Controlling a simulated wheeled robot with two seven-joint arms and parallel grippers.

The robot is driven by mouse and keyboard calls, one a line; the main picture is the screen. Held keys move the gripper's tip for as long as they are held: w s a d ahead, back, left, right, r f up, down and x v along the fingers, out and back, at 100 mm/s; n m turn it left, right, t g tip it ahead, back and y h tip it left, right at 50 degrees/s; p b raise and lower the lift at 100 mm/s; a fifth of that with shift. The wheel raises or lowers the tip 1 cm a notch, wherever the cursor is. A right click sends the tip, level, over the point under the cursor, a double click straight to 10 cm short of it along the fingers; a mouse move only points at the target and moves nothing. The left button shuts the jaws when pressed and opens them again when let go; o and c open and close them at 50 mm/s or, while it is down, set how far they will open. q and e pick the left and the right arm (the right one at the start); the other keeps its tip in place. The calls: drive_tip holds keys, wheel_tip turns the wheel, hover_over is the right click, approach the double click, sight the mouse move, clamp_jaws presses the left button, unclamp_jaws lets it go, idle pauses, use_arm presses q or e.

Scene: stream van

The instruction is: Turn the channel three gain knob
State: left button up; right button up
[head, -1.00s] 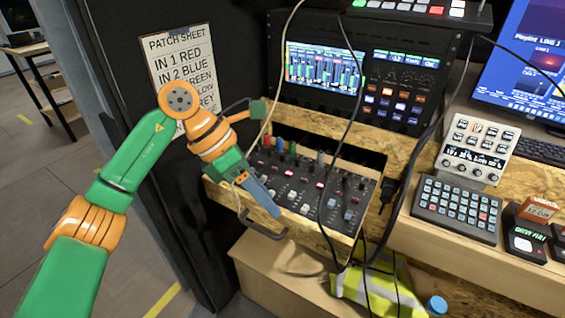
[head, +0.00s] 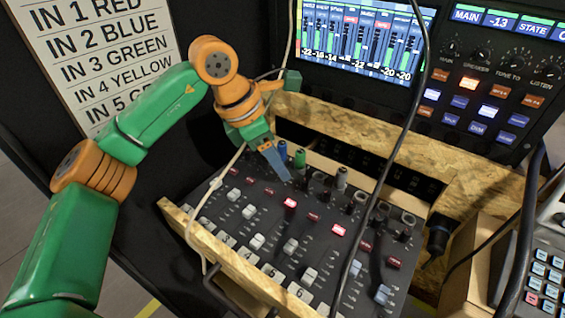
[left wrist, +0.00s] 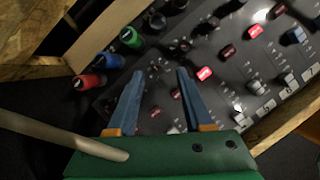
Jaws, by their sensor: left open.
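The mixer (head: 270,225) sits in a wooden tray, with faders and red buttons, some lit. Colored plugs line its back edge: red (left wrist: 88,82), blue (left wrist: 108,60) and green (left wrist: 130,37) in the left wrist view. The blue (head: 283,150) and green (head: 300,158) plugs also show in the head view. Small dark knobs (left wrist: 153,73) lie in front of the plugs; I cannot tell surely which is channel three gain. My left gripper (head: 287,176) points down over the knob rows near the green plug. In the left wrist view its blue fingers (left wrist: 160,75) are apart with nothing gripped.
A patch sheet (head: 95,55) reads IN 3 GREEN. A black cable (head: 385,180) hangs across the mixer's right part, and a pale cable (head: 220,190) runs down its left side. A lit screen (head: 360,40) and button panel (head: 485,80) stand behind.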

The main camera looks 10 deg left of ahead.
use_arm(q)
drive_tip(key=x, duration=0.2)
drive_tip(key=shift+w+f, duration=0.2)
drive_tip(key=shift+f, duration=0.05)
drive_tip(key=shift+s, duration=0.1)
drive_tip(key=shift+c, duration=0.5)
clamp_jaws()
drive_tip(key=shift+n+t+b, duration=0.3)
drive_tip(key=shift+n+b, duration=0.2)
drive_tip(key=shift+n, duration=0.3)
drive_tip(key=shift+r+n+t+y, duration=0.1)
drive_tip(key=shift+n+t+y, duration=0.3)
drive_tip(key=shift+n, duration=0.6)
drive_tip(key=shift+o, duration=0.5)
unclamp_jaws()
